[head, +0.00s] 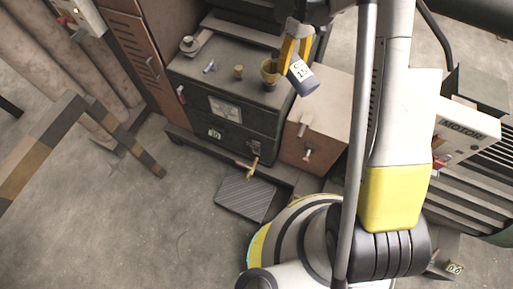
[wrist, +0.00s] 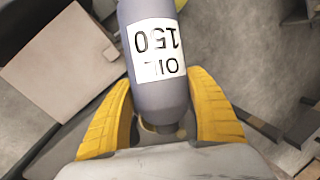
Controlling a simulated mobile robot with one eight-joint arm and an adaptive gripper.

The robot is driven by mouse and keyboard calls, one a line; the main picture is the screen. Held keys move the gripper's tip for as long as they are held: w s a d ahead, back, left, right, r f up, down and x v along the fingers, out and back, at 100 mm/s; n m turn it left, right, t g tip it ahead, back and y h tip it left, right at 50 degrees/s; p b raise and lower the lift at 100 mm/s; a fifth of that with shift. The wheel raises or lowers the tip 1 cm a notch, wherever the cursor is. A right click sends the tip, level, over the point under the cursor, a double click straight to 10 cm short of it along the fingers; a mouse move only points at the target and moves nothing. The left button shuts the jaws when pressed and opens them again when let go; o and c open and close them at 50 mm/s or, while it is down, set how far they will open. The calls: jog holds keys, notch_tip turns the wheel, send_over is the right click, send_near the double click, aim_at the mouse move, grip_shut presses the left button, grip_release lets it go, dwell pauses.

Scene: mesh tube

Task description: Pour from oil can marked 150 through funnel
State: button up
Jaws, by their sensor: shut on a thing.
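A grey-violet oil can (head: 306,86) with a white label is held above the right end of the dark green cabinet top. In the wrist view the label on the can (wrist: 150,88) reads OIL 150, upside down. My gripper (head: 294,50) has its yellow fingers on both sides of the can; they also show in the wrist view (wrist: 163,112). The can is tilted in the head view, its base toward the lower right. A tan funnel-like cup (head: 269,75) stands on the cabinet top just left of the can. Whether the can's mouth is over it is hidden.
The dark green cabinet (head: 215,105) also bears a small tan cup (head: 238,71) and a cup-like item on a tray (head: 190,44). A beige box (head: 316,120) adjoins it on the right. A motor housing (head: 466,130) stands further right. Open floor lies at front left.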

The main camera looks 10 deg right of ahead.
jog(key=f+t+b, duration=0.1)
jog(key=s+f+t+b, duration=0.1)
jog(key=f+y+b, duration=0.1)
jog(key=b, duration=0.1)
jog(key=shift+s+d+f+t, duration=0.15)
jog(key=shift+d+f+t, duration=0.15)
jog(key=shift+t, duration=0.1)
jog(key=shift+t+y, duration=0.3)
jog(key=f+t+b, duration=0.1)
jog(key=b, duration=0.1)
jog(key=f+t+y+b, duration=0.1)
jog(key=t+b, duration=0.1)
jog(key=b, duration=0.1)
jog(key=shift+s+f+n, duration=0.2)
jog(key=shift+f+n, duration=0.1)
jog(key=shift+n, duration=0.1)
jog(key=shift+y+b, duration=0.3)
